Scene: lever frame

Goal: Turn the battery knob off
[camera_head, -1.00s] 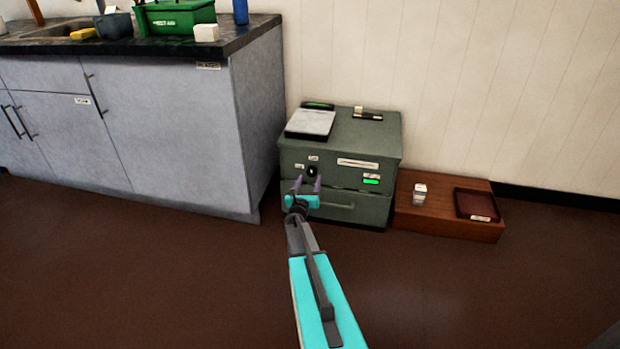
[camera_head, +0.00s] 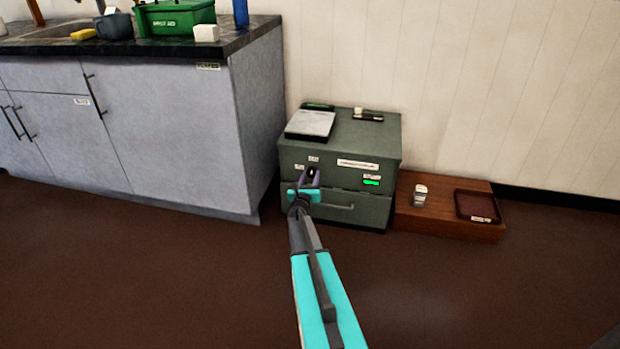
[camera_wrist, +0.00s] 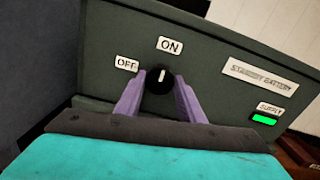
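The battery knob (camera_wrist: 158,82) is black and round with a white pointer mark. It sits on the front of a dark green cabinet (camera_head: 350,148). The pointer stands nearly upright, toward the ON label (camera_wrist: 170,45). The OFF label (camera_wrist: 127,64) is to the knob's upper left. My gripper (camera_wrist: 159,92) has one purple finger on each side of the knob, close against it, and appears shut on it. In the head view my gripper (camera_head: 309,178) reaches the cabinet front and mostly hides the knob. A green light (camera_wrist: 264,119) glows under the SUPPLY label.
A grey counter unit (camera_head: 180,120) stands to the left of the cabinet. A low wooden platform (camera_head: 447,222) to the right carries a small white-and-grey object (camera_head: 420,195) and a dark red tray (camera_head: 478,206). A drawer handle (camera_head: 337,207) lies below the knob. The floor in front is clear.

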